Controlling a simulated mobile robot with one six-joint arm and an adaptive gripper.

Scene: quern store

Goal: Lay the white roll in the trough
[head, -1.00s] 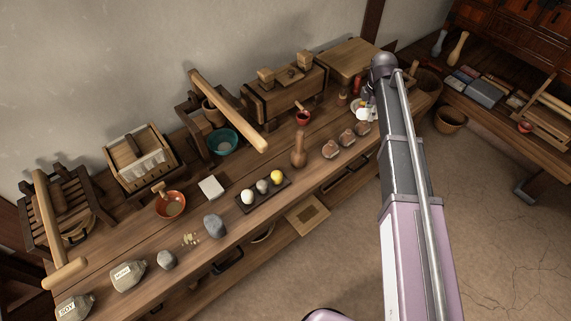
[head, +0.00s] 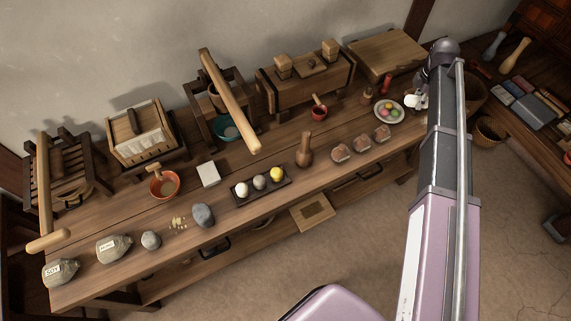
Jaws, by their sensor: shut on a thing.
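My gripper (head: 421,97) is at the far right end of the long bench, just right of a round plate. It is small and partly hidden by my arm. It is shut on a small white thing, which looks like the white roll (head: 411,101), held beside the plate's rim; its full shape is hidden. No trough is plain to me. A shallow, dark, oblong tray (head: 268,194) at the bench's middle front is trough-like; a white ball (head: 242,190), a grey ball (head: 260,182) and a yellow ball (head: 277,174) sit in it in a row.
The plate (head: 398,119) holds several coloured balls. A wooden pestle-like piece (head: 304,150) and brown lumps (head: 341,153) stand right of the tray. A grey stone (head: 203,215) lies to its left. A long wooden handle (head: 232,105) slants over the bench behind it.

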